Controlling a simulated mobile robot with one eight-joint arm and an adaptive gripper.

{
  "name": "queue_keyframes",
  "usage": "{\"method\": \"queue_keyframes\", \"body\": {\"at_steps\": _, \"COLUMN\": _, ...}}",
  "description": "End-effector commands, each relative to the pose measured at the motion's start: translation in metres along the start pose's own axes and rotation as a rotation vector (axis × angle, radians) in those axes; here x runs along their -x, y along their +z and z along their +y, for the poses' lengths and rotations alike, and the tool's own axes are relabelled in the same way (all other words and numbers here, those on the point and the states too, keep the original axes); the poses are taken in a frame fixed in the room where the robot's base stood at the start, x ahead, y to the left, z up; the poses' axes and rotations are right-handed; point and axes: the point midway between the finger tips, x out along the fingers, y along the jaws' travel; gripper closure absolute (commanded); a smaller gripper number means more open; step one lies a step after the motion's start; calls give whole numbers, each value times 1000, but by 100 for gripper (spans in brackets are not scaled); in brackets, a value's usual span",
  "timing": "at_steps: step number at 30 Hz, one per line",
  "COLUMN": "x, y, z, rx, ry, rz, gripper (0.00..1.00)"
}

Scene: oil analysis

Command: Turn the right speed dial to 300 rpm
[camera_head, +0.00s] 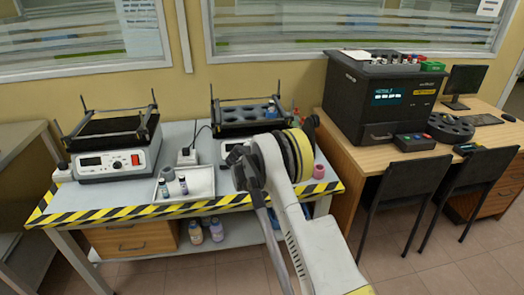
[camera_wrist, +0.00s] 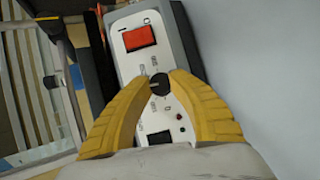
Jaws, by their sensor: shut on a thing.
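In the wrist view a small black speed dial (camera_wrist: 159,83) sits on the pale front panel of a shaker, between the two yellow fingertips. My gripper (camera_wrist: 160,88) is shut on this dial. A red rocker switch (camera_wrist: 138,38) is on the same panel, beyond the dial. In the head view the right shaker (camera_head: 237,128) with its holed black rack stands on the bench; my arm hides most of its front, and the dial is not visible there. The dial's marks and the speed reading are too small or hidden to read.
A left shaker (camera_head: 108,165) stands on the same bench (camera_head: 105,200). A white tray (camera_head: 203,184) with small bottles lies between the shakers. A pink cup (camera_head: 319,171) is near the bench's right edge. A black analyser (camera_head: 355,100) stands on the wooden desk to the right.

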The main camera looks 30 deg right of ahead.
Motion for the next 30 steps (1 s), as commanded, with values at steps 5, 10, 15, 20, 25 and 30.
{"method": "queue_keyframes", "body": {"at_steps": 5, "x": 0, "y": 1, "z": 4, "rx": -146, "ry": -75, "rz": 0, "gripper": 100}}
{"method": "queue_keyframes", "body": {"at_steps": 10, "x": 0, "y": 2, "z": 4, "rx": -289, "ry": -151, "rz": 0, "gripper": 100}}
{"method": "queue_keyframes", "body": {"at_steps": 15, "x": 0, "y": 2, "z": 5, "rx": -432, "ry": -226, "rz": -1, "gripper": 100}}
{"method": "queue_keyframes", "body": {"at_steps": 20, "x": -1, "y": 2, "z": 5, "rx": -567, "ry": -297, "rz": 0, "gripper": 100}}
{"method": "queue_keyframes", "body": {"at_steps": 25, "x": -1, "y": 3, "z": 5, "rx": -710, "ry": -373, "rz": -1, "gripper": 100}}
{"method": "queue_keyframes", "body": {"at_steps": 30, "x": -1, "y": 3, "z": 5, "rx": -853, "ry": -449, "rz": 0, "gripper": 100}}
